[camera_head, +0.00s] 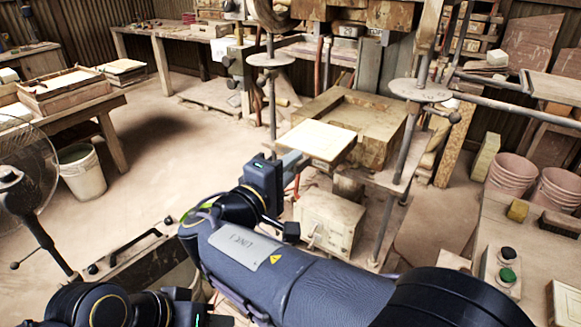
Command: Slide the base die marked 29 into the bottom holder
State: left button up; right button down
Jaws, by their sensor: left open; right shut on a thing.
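The base die (318,139) is a pale, flat, square plate; no number can be read on it. My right gripper (294,160) is shut on its near left edge and holds it about level. The bottom holder (377,124) is a dusty, tan block with a raised rim and a shallow recess, low in the press. The die overlaps the holder's near left side in the picture; whether they touch cannot be told. My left gripper (212,319) is open at the bottom edge, far from the holder, and its fingers are mostly cut off.
Press columns with round collars (420,90) stand either side of the holder. A dusty box (329,222) sits below the die. A control box with a green button (507,275) and pink buckets (513,173) are at the right. A fan (25,180) stands at the left; the middle-left floor is clear.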

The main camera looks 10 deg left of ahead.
aim_at(313, 147)
jog(key=shift+w+r, duration=0.1)
jog(key=shift+w+d, duration=0.3)
jog(key=shift+w, duration=0.3)
jog(key=shift+b, duration=0.4)
dwell(0.3)
dwell(0.3)
jog(key=shift+w+d+b, duration=0.25)
jog(key=shift+w+b, duration=0.05)
jog(key=shift+w, duration=0.4)
jog(key=shift+w, duration=0.15)
